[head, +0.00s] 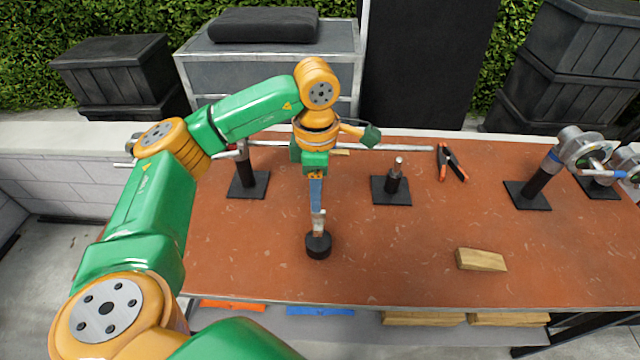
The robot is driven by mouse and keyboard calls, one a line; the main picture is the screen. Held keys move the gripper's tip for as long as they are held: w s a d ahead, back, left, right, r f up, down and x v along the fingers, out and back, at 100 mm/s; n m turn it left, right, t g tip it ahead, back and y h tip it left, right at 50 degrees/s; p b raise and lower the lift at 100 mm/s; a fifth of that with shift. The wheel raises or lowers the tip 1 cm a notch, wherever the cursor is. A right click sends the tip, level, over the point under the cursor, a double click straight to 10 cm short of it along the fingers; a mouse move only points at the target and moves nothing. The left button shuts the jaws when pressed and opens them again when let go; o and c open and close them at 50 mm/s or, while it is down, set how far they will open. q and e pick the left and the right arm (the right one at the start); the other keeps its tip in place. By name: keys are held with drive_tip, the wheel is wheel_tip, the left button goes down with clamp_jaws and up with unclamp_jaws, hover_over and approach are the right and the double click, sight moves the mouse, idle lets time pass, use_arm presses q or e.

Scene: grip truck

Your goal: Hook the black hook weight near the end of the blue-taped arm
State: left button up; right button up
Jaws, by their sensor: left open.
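The black hook weight (318,246) stands on the reddish tabletop, front and centre. My left gripper (318,214) points down right above it, with its fingertips around or close to the hook. The jaws are open, and the gripper hides most of the hook. Blue tape (612,174) shows on a thin arm by the silver grip heads (577,148) at the right edge, where the picture cuts off part of it. My right gripper is not in view.
A black-based stand (248,183) at left bears a long silver rod (400,148). A short spigot stand (392,189), an orange-black clamp (451,163) and a wood wedge (481,260) are on the table (400,265). A black-based stand (527,195) carries the right heads.

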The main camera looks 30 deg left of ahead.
sight(318, 223)
use_arm(q)
drive_tip(key=f+b, duration=0.3)
drive_tip(key=f, duration=0.1)
drive_tip(key=f+b, duration=0.3)
drive_tip(key=f, duration=0.1)
drive_tip(key=shift+w+f, duration=0.2)
drive_tip(key=shift+f, duration=0.1)
drive_tip(key=shift+s+r, duration=0.1)
drive_tip(key=c, duration=0.7)
clamp_jaws()
idle(0.4)
